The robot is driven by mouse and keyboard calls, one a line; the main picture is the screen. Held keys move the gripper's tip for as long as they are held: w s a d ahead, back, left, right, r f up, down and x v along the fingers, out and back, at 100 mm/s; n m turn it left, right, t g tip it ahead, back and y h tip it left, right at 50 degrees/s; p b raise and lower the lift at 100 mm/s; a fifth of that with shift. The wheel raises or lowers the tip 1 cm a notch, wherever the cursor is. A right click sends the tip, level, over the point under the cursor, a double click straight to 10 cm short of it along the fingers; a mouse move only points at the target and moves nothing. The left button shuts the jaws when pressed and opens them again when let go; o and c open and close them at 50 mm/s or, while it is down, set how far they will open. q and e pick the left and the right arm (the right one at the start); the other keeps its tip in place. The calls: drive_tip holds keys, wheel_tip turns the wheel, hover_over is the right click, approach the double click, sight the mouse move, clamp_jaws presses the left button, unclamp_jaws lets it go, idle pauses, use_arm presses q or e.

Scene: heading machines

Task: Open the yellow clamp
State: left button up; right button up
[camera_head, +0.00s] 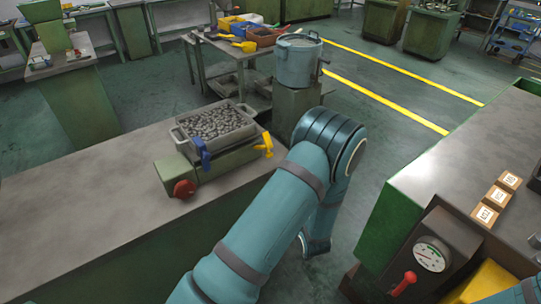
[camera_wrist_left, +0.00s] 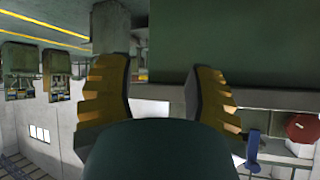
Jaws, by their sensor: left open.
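The yellow clamp (camera_head: 266,146) sits at the right end of the green fixture (camera_head: 225,163) in the head view, just left of my left arm's elbow. A blue clamp (camera_head: 205,155) is on the front of the same fixture; it also shows in the wrist view (camera_wrist_left: 253,152). My left gripper (camera_wrist_left: 160,75) is open in the wrist view, its two yellow-padded fingers wide apart with nothing held between them. In the head view I cannot make it out behind my arm. I cannot pick out the yellow clamp in the wrist view. My right gripper is not in view.
A grey bin of small metal parts (camera_head: 216,124) rests on the fixture, with a red knob (camera_head: 184,188) in front. A blue pot (camera_head: 298,60) stands behind my arm. The workbench (camera_head: 90,200) is clear at left. A green-sided counter (camera_head: 440,185) stands at right.

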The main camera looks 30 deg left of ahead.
use_arm(q)
drive_tip(key=w+a+r+n+t+y, duration=0.1)
drive_tip(key=w+a+r+n+y, duration=0.15)
drive_tip(key=r+y, duration=0.35)
drive_tip(key=n+g+y, duration=0.1)
drive_tip(key=n+y, duration=0.2)
approach(270, 156)
drive_tip(key=x, duration=0.7)
drive_tip(key=f+x, duration=0.1)
drive_tip(key=x, duration=0.3)
drive_tip(key=shift+w+d, duration=0.1)
drive_tip(key=shift+w, duration=0.1)
clamp_jaws()
